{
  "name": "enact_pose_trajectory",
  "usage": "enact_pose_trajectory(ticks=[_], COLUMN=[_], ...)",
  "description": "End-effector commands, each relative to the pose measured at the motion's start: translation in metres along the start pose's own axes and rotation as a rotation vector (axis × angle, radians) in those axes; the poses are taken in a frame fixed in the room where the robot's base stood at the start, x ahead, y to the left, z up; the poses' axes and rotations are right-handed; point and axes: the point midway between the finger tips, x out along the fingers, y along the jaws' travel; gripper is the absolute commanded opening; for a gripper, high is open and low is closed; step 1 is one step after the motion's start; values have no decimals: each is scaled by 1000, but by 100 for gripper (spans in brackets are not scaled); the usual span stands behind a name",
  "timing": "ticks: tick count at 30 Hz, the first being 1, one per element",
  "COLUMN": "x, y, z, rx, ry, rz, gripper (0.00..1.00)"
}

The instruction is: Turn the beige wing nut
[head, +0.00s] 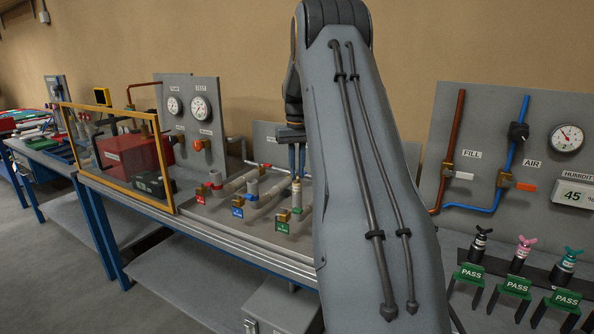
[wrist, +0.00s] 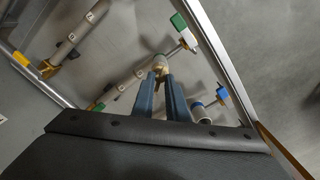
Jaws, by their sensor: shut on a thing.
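The beige wing nut (head: 297,182) is at the top of the upright grey fitting with the green tag (head: 283,227), on the bench. In the head view it is small and partly covered by my gripper (head: 297,172), which points down onto it from above. In the wrist view the two blue-grey fingers of my gripper (wrist: 161,80) close in on the beige wing nut (wrist: 160,66), and its sides are partly hidden between the fingertips. The green tag also shows in the wrist view (wrist: 180,23). The nut's exact angle cannot be told.
A gauge panel (head: 190,115) rises behind. A yellow-framed clear screen (head: 117,155) stands further left. My arm hides the bench's right part.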

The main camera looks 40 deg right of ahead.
Motion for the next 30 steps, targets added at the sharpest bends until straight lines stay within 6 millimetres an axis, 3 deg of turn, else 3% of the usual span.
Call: enact_pose_trajectory(ticks=[4, 5, 6, 17, 30], x=[3, 3, 3, -4, -66], y=[0, 0, 0, 0, 0], z=[1, 1, 1, 0, -1], rx=[0, 0, 0, 0, 1], ry=[-6, -6, -5, 1, 0], rz=[0, 0, 0, 0, 0], gripper=[0, 18, 23, 23, 23])
